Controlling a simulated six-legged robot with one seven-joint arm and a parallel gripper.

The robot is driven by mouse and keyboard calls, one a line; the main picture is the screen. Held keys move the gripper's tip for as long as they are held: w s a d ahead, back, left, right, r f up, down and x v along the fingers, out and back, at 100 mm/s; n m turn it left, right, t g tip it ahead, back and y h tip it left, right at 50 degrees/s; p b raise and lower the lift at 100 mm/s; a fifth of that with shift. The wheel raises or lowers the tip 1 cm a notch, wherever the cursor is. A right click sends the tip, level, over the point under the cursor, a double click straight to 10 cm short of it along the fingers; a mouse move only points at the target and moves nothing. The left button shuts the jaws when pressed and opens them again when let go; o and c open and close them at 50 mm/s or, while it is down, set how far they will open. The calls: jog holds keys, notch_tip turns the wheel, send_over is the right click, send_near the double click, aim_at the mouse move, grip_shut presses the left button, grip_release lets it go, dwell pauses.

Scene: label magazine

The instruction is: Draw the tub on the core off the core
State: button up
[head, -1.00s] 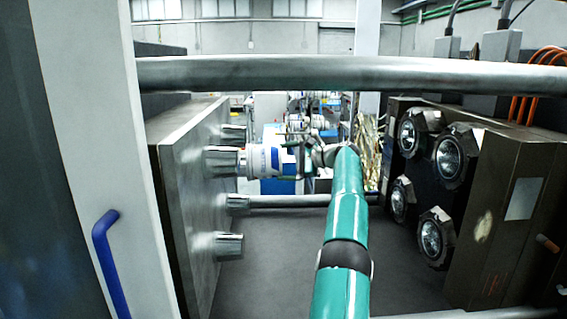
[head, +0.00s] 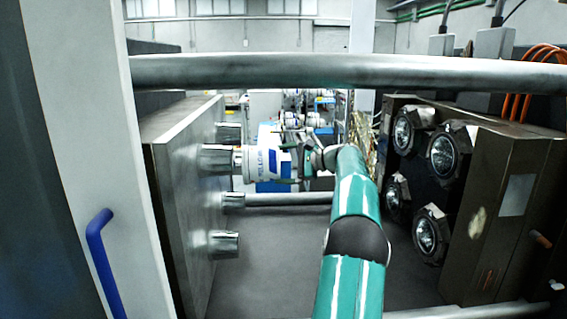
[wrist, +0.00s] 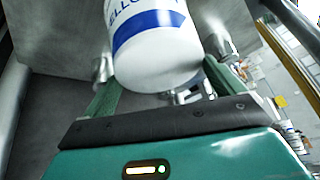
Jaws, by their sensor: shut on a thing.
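The tub (head: 262,162) is white with a blue label band and lettering. In the head view it lies on its side, its left rim against the end of a metal core (head: 216,159) on the left plate. I cannot tell how much of the core is inside it. My gripper (head: 298,156) is shut on the tub from the right, at its closed end. In the wrist view the tub (wrist: 153,42) sits between my green fingers (wrist: 165,78), and its far rim is out of frame.
Several more cores stick out of the left plate (head: 185,200). The right mould half (head: 490,220) carries several round cavities (head: 431,233). Tie bars cross above (head: 340,72) and behind (head: 287,199). The gap between the halves is open.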

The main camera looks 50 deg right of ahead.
jog(key=s+a, duration=0.5)
jog(key=shift+s, duration=0.4)
dwell(0.3)
dwell(0.5)
